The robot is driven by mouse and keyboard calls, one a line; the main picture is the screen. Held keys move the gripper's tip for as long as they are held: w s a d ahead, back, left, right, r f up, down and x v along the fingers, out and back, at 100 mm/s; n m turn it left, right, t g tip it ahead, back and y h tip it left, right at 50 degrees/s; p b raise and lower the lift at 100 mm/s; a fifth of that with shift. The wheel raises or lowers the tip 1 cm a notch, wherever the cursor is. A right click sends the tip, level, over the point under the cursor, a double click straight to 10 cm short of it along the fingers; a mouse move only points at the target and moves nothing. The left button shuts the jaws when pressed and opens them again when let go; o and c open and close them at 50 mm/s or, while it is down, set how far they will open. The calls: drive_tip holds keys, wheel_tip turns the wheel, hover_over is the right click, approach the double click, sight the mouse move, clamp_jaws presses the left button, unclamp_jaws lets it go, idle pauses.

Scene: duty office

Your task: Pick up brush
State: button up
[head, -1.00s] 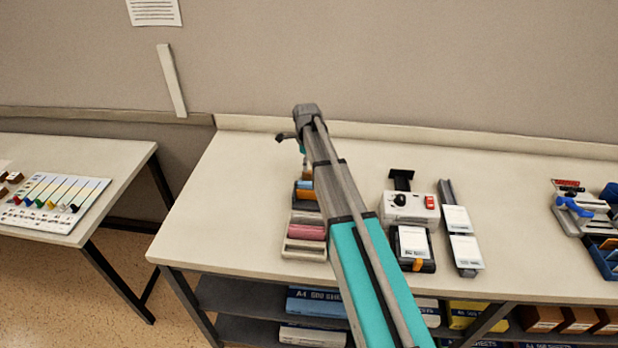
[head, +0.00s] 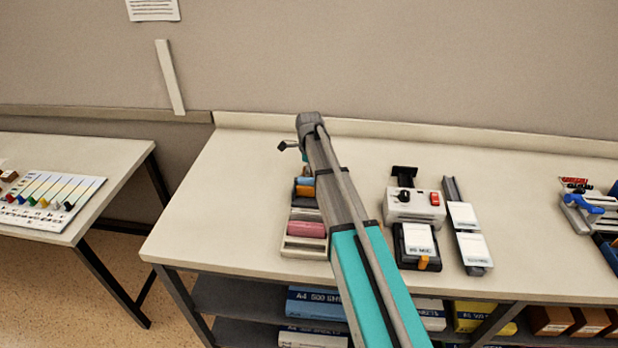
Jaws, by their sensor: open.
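I cannot make out a brush for certain. A pale tray (head: 303,254) on the table holds a pink block (head: 306,229) and, behind it, orange (head: 304,191) and blue (head: 303,181) items. My arm covers the tray's right side and may hide more. My gripper (head: 289,146) is at the far end of my arm, above the back of the table and beyond the tray. Only a small part of it shows at the left of the wrist; its fingertips are mostly hidden. I see nothing held in it.
Right of my arm stand a white device (head: 414,206) with a red switch, a black-and-white box (head: 417,246) and a dark rail with white blocks (head: 472,249). A blue-handled tool (head: 582,204) lies far right. The table's left part is clear. A wall rises behind.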

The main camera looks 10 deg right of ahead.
idle(0.6)
clamp_jaws()
idle(0.4)
wheel_tip(320, 180, up, 3)
drive_tip(key=p, duration=0.3)
drive_tip(key=shift+r, duration=0.1)
drive_tip(key=s+r+p, duration=0.9)
drive_tip(key=s+p, duration=0.1)
drive_tip(key=s, duration=0.4)
drive_tip(key=shift+d+r, duration=0.3)
drive_tip(key=shift+r, duration=0.05)
